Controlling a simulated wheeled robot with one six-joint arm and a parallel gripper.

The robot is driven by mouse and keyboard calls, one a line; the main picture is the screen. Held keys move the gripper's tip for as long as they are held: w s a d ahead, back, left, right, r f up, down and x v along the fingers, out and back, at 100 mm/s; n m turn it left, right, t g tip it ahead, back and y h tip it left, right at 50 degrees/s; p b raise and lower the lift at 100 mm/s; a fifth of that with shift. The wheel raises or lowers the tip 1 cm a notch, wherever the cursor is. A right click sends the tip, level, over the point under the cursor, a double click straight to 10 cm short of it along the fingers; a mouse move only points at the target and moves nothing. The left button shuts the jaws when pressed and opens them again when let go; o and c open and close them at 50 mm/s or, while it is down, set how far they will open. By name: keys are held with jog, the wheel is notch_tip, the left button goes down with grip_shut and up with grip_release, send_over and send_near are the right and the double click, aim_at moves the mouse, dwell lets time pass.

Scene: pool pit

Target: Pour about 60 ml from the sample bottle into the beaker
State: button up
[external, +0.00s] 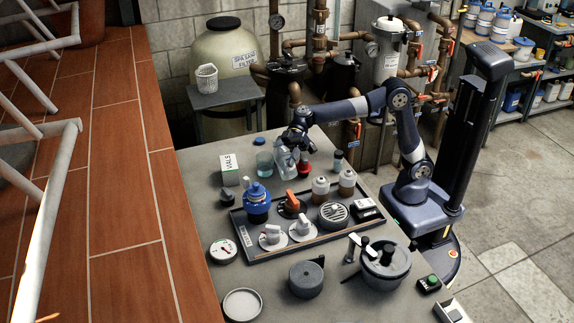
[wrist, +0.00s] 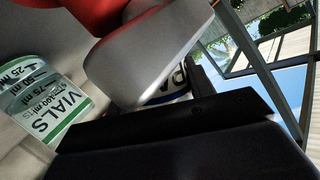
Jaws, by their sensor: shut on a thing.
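My gripper (external: 292,147) is shut on the clear sample bottle (external: 285,164), which looks tilted and held above the bench. The fingers hide part of the bottle. The beaker (external: 265,163), clear with a teal tint, stands just left of the bottle in the external view. Whether the bottle's mouth is over its rim I cannot tell. In the wrist view, millilitre marks that seem to be the beaker's (wrist: 22,75) show at the left. My dark gripper part (wrist: 180,120) crosses the middle there. No liquid stream is visible.
A red object (external: 304,168) is right of the bottle.

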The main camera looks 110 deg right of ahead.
jog(key=shift+a+f+n+h+b, duration=0.15)
jog(key=shift+f+n+h+b, duration=0.3)
jog(key=shift+f+b, duration=0.6)
jog(key=shift+s+a+r+n+h+b, duration=0.1)
jog(key=shift+r+n+h+b, duration=0.15)
jog(key=shift+r, duration=0.3)
jog(key=shift+s+a+r+n+h+b, duration=0.1)
jog(key=shift+r+n, duration=0.2)
jog(key=shift+r, duration=0.25)
jog(key=shift+a+n+h+b, duration=0.15)
jog(key=shift+n+h+b, duration=0.45)
jog(key=shift+n+b, duration=0.25)
